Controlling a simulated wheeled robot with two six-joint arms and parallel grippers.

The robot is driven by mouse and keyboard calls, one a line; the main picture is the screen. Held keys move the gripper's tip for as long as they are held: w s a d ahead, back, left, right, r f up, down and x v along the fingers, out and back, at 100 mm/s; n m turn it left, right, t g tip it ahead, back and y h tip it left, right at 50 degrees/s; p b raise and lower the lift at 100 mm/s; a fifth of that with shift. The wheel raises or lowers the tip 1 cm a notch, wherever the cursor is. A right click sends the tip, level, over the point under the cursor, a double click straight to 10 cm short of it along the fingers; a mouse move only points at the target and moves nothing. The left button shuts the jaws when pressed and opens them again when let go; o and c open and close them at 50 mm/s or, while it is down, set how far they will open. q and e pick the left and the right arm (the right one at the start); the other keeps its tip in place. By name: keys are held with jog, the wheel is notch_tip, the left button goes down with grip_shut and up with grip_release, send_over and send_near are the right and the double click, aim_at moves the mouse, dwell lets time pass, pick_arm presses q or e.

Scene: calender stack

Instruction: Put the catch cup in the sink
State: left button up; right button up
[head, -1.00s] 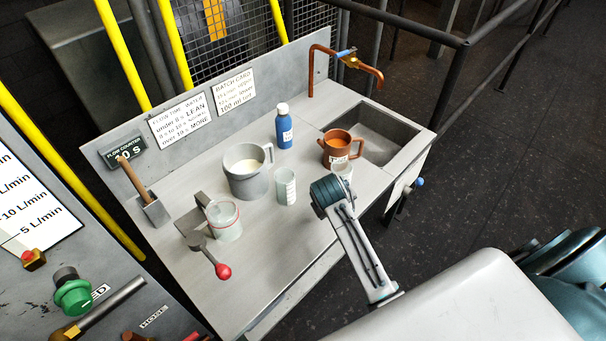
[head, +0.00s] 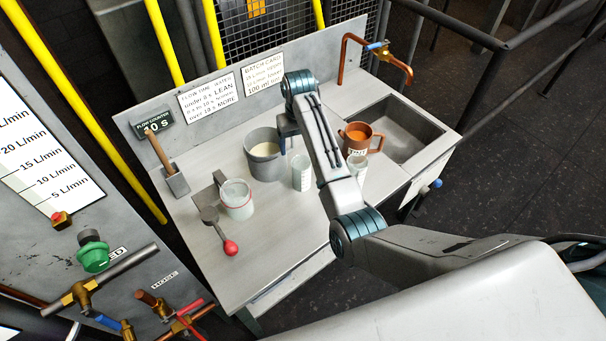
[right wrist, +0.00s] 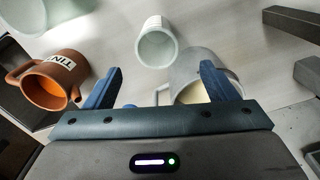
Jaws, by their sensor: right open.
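I cannot tell for sure which vessel is the catch cup. A pale cup with a red ring (head: 237,200) stands at the grey lever stand at the front left of the bench. A clear graduated beaker (head: 302,172) stands mid-bench and also shows in the right wrist view (right wrist: 157,45). A small clear cup (head: 357,168) stands beside the brown TINT mug (head: 360,140). The sink (head: 414,133) is at the right end, its visible basin empty. My right gripper (right wrist: 160,78) is open and empty, over the bench near the grey handled pot (head: 264,160). My left gripper is out of view.
The TINT mug stands at the sink's left edge. A copper tap (head: 385,52) arches over the sink's back. The lever's red knob (head: 231,248) sticks out at the front. A wooden-handled tool stands in a holder (head: 177,184) at the left. The bench front is fairly clear.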

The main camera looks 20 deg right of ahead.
send_near(301, 163)
jog(key=s+a+f, duration=0.1)
jog(key=s+f, duration=0.1)
jog(key=s, duration=0.1)
notch_tip(301, 163, down, 5)
jog(key=p, duration=0.3)
jog(key=shift+w+d+r, duration=0.15)
jog(key=shift+r, duration=0.05)
jog(key=shift+f, duration=0.2)
jog(key=c, duration=1.4)
jog(key=shift+r, duration=0.1)
